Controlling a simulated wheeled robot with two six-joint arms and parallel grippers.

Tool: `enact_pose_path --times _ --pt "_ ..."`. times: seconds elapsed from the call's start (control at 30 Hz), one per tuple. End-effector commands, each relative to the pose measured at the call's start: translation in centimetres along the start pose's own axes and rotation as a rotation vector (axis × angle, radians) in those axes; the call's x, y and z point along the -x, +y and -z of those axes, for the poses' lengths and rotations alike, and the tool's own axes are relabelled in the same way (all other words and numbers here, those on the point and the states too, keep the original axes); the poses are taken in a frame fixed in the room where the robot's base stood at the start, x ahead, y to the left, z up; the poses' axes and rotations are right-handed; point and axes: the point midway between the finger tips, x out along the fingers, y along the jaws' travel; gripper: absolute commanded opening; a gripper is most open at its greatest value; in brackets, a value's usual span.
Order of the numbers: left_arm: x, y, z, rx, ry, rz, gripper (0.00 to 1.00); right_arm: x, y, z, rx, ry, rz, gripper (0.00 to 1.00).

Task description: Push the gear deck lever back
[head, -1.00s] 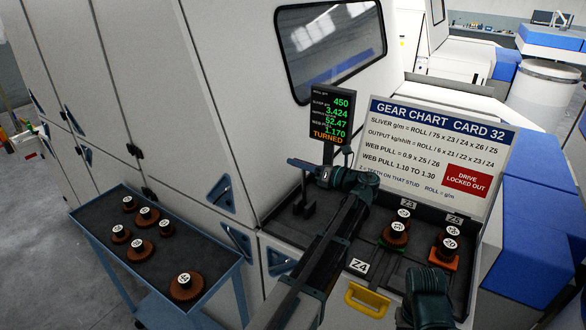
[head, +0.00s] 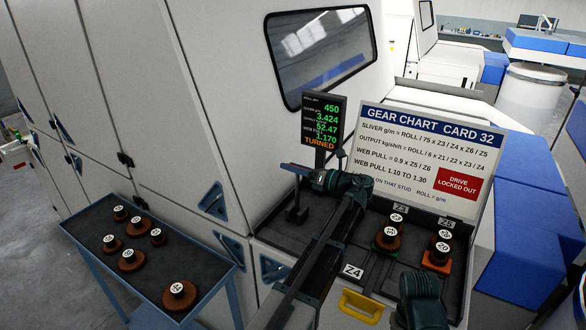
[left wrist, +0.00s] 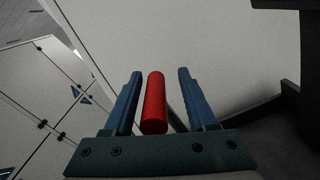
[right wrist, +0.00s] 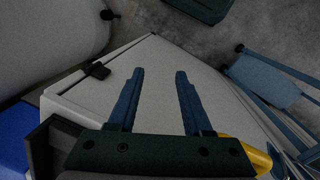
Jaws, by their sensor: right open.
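The gear deck lever shows in the left wrist view as a red cylindrical handle (left wrist: 154,103). It stands between the two blue fingers of my left gripper (left wrist: 160,72), with a gap visible on each side. In the head view my left gripper (head: 296,167) reaches over the left end of the gear deck (head: 335,252), above a dark upright post (head: 297,212). A little red shows at its fingers there; most of the lever is hidden. My right gripper (right wrist: 158,74) is open and empty in the right wrist view.
A display (head: 320,120) and the gear chart board (head: 430,150) stand behind the deck. Gears (head: 387,240) sit on studs at right. A yellow handle (head: 361,307) is at the deck's front. A blue cart (head: 205,257) with several loose gears stands left.

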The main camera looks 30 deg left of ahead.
Motion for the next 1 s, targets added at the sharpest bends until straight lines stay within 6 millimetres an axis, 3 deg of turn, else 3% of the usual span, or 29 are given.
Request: enact_pose_path --times 0.23,0.37,0.8,1.0 --pt "0.1 0.1 0.0 0.0 -0.001 -0.001 0.57 0.0 0.0 0.0 0.0 0.0 0.0 0.5" --pt "1.4 0.1 0.0 0.0 -0.001 0.0 0.57 0.0 0.0 0.0 0.0 0.0 0.0 0.5" --pt "10.4 0.0 0.0 0.0 -0.002 0.002 0.57 0.0 0.0 0.0 0.0 0.0 0.0 0.5" --pt "13.0 0.0 0.0 0.0 -0.001 0.001 0.57 0.0 0.0 0.0 0.0 0.0 0.0 0.5"
